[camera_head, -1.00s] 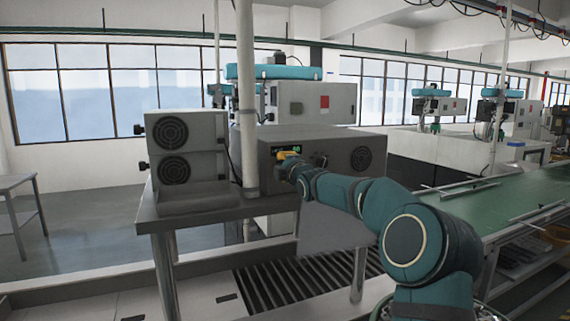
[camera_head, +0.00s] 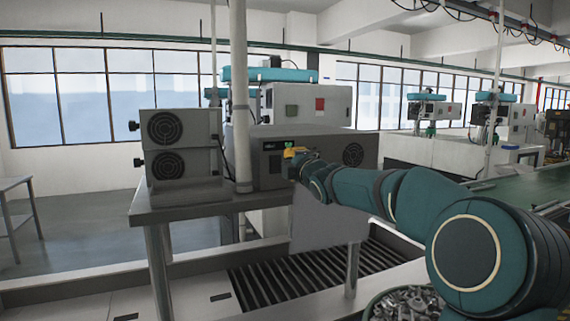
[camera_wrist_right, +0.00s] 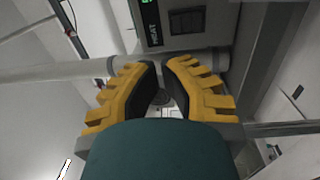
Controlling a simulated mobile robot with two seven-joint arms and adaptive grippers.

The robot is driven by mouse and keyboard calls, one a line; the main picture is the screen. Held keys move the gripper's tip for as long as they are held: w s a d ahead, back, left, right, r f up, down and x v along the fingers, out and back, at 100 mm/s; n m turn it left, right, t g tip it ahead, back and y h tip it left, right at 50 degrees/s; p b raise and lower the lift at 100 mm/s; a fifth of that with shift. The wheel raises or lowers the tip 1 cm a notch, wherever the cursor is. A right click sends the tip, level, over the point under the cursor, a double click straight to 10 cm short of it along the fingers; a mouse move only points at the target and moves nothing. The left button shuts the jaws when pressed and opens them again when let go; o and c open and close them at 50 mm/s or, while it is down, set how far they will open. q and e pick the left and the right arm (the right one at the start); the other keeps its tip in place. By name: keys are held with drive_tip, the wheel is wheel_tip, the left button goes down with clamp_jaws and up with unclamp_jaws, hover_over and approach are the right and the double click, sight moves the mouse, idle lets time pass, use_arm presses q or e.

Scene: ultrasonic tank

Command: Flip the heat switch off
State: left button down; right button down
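The grey ultrasonic unit (camera_head: 268,159) stands on the metal table, with a dark front panel and a vent fan at its right. My right gripper (camera_head: 292,152), with yellow fingers, is at that panel and hides part of it. In the right wrist view, its fingertips (camera_wrist_right: 161,64) are close together with a narrow gap and no object seen between them. Just beyond them is the panel (camera_wrist_right: 172,36) with a green display (camera_wrist_right: 147,2), white lettering and a dark rectangle (camera_wrist_right: 186,22). My left gripper is not in view.
A grey box with two fans (camera_head: 182,150) stands left of the unit on the metal table (camera_head: 165,208). A white vertical pole (camera_head: 241,100) rises between them. A bin of metal parts (camera_head: 410,303) is below my right arm. A green conveyor (camera_head: 510,188) is at right.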

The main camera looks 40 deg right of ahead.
drive_tip(key=shift+r+v, duration=0.2)
drive_tip(key=shift+v, duration=1)
drive_tip(key=shift+s, duration=0.15)
drive_tip(key=shift+f, duration=0.1)
